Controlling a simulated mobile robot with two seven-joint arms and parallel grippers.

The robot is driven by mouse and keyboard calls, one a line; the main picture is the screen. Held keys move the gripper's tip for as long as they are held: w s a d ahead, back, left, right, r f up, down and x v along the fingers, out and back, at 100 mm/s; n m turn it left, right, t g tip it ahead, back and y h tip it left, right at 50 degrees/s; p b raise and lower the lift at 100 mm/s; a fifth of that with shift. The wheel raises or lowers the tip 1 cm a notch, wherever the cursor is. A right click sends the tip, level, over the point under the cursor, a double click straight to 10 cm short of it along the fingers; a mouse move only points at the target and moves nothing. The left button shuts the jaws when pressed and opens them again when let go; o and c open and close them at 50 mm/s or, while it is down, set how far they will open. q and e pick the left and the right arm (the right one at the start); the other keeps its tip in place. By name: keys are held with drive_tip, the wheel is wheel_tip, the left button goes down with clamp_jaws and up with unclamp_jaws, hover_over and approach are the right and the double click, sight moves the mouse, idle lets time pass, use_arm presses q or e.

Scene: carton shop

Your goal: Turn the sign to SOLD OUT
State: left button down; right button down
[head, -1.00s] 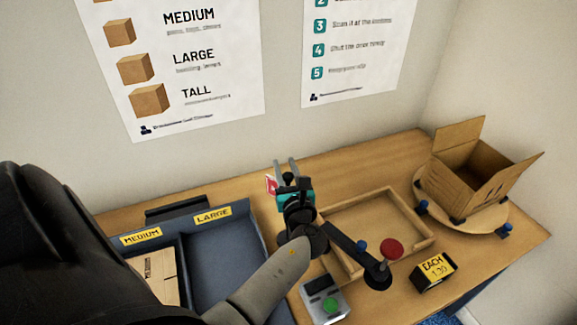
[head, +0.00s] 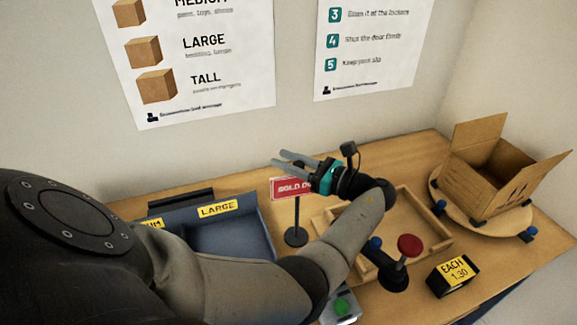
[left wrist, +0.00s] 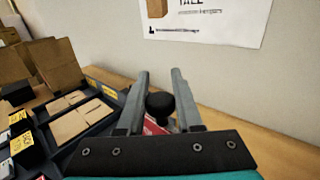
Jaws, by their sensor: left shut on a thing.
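The sign is a red plate (head: 287,188) on a thin black post with a round black base (head: 296,237). My right gripper is not in view.
A blue bin labelled LARGE (head: 218,209) is left of the sign. An open carton (head: 484,185) stands on a round turntable at the far right.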

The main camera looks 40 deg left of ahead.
use_arm(q)
drive_tip(key=shift+s+n+g+b, duration=0.1)
drive_tip(key=shift+n+g+b, duration=0.45)
drive_tip(key=shift+g, duration=0.35)
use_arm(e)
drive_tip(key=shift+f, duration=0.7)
use_arm(q)
drive_tip(key=shift+h, duration=0.3)
drive_tip(key=c, duration=0.6)
unclamp_jaws()
drive_tip(key=b+v, duration=0.8)
drive_tip(key=v, duration=0.7)
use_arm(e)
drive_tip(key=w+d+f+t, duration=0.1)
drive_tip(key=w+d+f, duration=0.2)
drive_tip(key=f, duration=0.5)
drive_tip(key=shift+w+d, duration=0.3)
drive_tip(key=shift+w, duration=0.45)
